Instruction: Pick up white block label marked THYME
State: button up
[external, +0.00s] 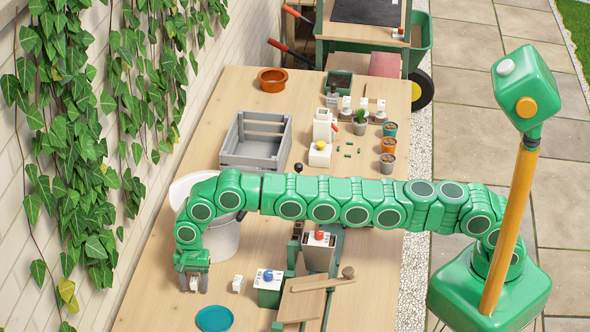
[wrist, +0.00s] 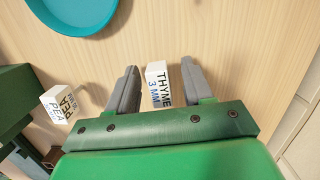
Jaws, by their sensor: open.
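The white block marked THYME 3 MM (wrist: 157,84) stands on the wooden table between my gripper's two grey fingers in the wrist view. My gripper (wrist: 158,85) is open, with a finger on each side of the block and a visible gap on both sides. In the external view my gripper (external: 194,285) points down at the table's left side, and the block there is mostly hidden by it. A second white block, marked PEA (wrist: 60,104), stands to the left in the wrist view, and it also shows in the external view (external: 237,284).
A blue-green dish (external: 214,318) lies near the gripper. A green box with a blue knob (external: 268,285) stands right of the PEA block. A white bucket (external: 222,240) is behind my arm. A grey crate (external: 257,140) and small pots stand farther back.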

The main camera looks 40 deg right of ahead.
aim_at(195, 280)
jog(key=shift+f, duration=0.4)
jog(key=shift+c, duration=0.5)
jog(key=shift+s, duration=0.1)
grip_shut()
jog(key=shift+r, duration=1.7)
jog(key=shift+s+d+r, duration=0.15)
jog(key=shift+r, duration=0.1)
